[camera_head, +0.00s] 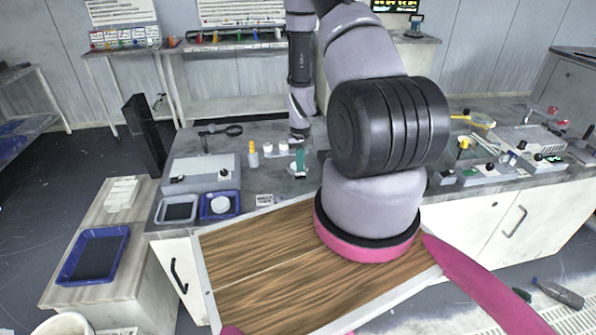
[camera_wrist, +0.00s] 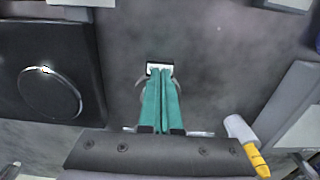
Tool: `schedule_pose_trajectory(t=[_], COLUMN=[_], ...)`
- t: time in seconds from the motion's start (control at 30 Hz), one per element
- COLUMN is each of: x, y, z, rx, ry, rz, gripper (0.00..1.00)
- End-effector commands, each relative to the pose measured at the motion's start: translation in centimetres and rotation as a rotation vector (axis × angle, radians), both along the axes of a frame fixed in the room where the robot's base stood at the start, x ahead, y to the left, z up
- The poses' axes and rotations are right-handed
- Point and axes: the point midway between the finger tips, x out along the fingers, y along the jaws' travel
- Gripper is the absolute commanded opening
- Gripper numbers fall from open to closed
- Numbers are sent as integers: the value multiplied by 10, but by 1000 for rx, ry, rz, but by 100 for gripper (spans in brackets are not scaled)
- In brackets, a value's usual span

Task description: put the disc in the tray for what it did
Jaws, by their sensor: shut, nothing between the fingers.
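My gripper (camera_head: 299,166) has green fingers, closed together and empty, pointing down over the bench. The wrist view shows the fingers (camera_wrist: 161,98) side by side, with a small white and black piece at their tips. In that view a dark round disc-like shape with a bright thin rim (camera_wrist: 48,93) lies on a black block (camera_wrist: 88,55), apart from the fingers; my arm hides most of that area in the head view. A blue tray (camera_head: 205,214) at the bench's left front holds a white round piece (camera_head: 220,204). A grey-lined tray (camera_head: 177,211) is beside it.
A yellow-topped bottle (camera_head: 253,155) and small white pots (camera_head: 283,147) stand left of my gripper. A grey box (camera_head: 201,174) is behind the trays. Another blue tray (camera_head: 66,272) sits on the lower left cabinet. Instruments (camera_head: 484,170) crowd the bench's right side.

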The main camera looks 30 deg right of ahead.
Motion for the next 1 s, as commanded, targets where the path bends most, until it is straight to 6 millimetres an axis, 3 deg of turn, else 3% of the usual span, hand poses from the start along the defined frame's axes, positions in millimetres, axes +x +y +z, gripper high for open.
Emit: schedule_pose_trajectory(t=[0.67, 1.0], x=[0, 1], y=[0, 0], z=[-13, 8], rx=[0, -1], ry=[0, -2], rz=[0, 1], gripper=[0, 0])
